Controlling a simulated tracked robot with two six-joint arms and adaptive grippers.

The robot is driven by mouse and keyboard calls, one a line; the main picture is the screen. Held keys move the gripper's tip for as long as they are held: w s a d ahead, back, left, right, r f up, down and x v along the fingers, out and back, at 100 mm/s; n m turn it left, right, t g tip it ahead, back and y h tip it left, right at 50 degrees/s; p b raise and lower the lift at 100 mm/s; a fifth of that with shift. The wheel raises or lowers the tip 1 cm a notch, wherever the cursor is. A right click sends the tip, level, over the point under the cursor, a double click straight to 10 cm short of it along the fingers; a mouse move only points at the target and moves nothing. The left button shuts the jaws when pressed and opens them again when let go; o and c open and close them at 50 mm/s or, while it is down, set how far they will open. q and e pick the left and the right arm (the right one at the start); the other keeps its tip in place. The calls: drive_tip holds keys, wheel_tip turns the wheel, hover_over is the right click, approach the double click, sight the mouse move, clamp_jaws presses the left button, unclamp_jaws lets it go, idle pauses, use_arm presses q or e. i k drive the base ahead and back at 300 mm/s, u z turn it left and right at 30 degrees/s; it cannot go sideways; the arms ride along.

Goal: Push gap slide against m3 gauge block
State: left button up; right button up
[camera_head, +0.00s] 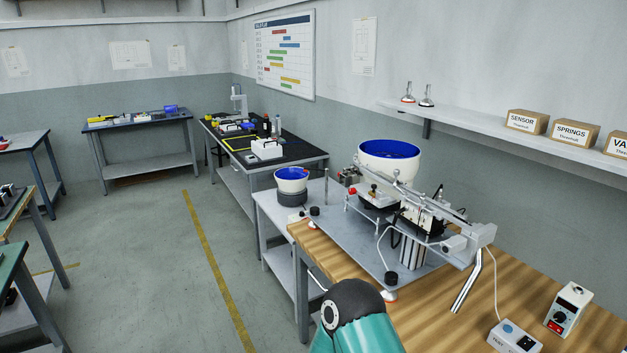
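A gantry screwdriver machine (425,215) stands on a grey base plate (345,240) on the wooden bench. I cannot pick out the gap slide or the m3 gauge block for certain; parts on the machine are too small to tell apart. A teal arm link of mine with a dark joint cap shows at the bottom centre, in front of the bench. Neither my left nor my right gripper shows in this view.
A large white bowl with a blue inside (390,165) stands behind the machine, and a smaller one (291,182) at its left. A control box (568,309) and a switch box (515,338) sit at the right. The wooden bench (440,325) is clear in front.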

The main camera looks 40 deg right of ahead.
sight(372, 193)
drive_tip(key=u, duration=0.35)
drive_tip(key=i, duration=0.9)
drive_tip(key=u, duration=0.6)
drive_tip(key=i, duration=0.4)
drive_tip(key=z, duration=2.65)
drive_tip(key=i, duration=1)
drive_tip(key=z, duration=0.05)
